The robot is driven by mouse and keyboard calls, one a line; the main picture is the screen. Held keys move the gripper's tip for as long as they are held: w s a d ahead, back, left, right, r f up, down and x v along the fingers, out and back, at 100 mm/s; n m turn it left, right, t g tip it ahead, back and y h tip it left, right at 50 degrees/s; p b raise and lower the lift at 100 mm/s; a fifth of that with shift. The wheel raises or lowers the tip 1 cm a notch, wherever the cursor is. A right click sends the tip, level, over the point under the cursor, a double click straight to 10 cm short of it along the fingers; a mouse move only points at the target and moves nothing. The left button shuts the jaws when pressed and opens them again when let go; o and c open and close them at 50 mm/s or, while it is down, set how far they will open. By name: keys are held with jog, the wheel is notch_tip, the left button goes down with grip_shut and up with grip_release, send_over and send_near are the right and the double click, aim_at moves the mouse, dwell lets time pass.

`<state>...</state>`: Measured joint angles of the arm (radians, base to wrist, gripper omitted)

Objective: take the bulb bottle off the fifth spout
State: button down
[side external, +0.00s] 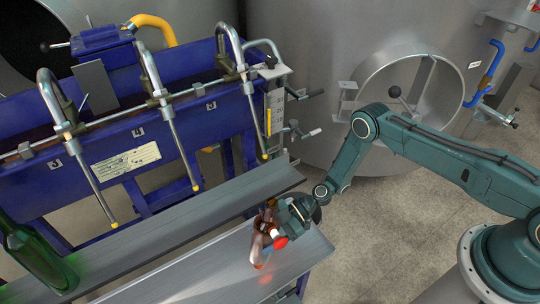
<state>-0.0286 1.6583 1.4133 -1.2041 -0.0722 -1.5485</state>
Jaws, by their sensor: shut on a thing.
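My gripper (275,235), with red on its fingers, is shut on a small amber-brown glass bottle (259,250), which I take for the bulb bottle. The gripper covers part of the bottle, so its full shape is hard to tell. The bottle is over the front metal tray, below and apart from the nearest spout tip. Three curved spouts show on the blue filling machine: a left one (87,170), a middle one (176,140) and a right one (252,110). No bottle hangs on them.
A green bottle (38,262) stands at the lower left. A grey shelf (200,225) runs under the spouts, with a front tray (215,272) beside it. Valve levers (303,132) stick out at the machine's right end. A large steel tank (310,60) stands behind.

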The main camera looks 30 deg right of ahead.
jog(key=shift+f, duration=0.5)
